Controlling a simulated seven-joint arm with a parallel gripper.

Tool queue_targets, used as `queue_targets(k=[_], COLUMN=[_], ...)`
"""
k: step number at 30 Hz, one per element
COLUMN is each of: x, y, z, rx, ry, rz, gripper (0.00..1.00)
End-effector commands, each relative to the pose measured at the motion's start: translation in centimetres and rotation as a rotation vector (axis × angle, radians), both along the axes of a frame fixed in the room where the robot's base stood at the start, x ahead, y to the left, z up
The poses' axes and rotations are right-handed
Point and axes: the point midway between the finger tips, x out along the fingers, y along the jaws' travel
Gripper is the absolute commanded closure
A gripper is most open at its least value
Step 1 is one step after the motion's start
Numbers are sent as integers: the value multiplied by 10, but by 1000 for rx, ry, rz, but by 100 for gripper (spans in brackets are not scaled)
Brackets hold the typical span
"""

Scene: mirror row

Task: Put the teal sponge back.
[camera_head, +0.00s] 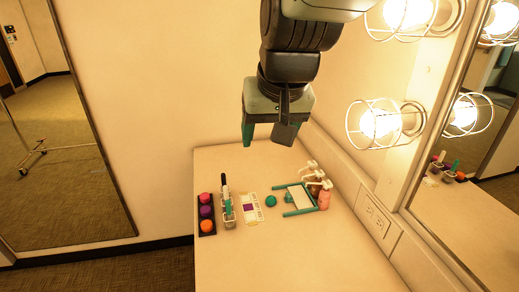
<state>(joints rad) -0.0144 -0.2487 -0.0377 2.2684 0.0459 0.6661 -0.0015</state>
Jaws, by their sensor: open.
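I cannot make out an empty place in the tray. My gripper (267,138) is open, fingers pointing down, empty, high above the back of the counter. It does not touch the sponge. Nothing hides the sponge.
A holder (229,221) with upright tools and a palette (251,209) stand between tray and sponge. A teal-barred rack (299,211) and pump bottles (323,197) stand right. Caged bulbs (380,123) and a mirror (470,215) flank the right. The counter's front is clear.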

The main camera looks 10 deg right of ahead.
Motion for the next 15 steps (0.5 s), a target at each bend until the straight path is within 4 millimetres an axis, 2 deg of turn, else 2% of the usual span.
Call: queue_targets(k=[1, 3, 6, 10, 15], x=[-27, -59, -97, -129, -144], y=[3, 5, 7, 7, 7], z=[12, 19, 23, 22, 20], rx=[-8, -19, -36, -53, -62], ry=[-17, -23, -31, -36, -36], rz=[16, 34, 55, 72, 78], gripper=[34, 34, 34, 34, 34])
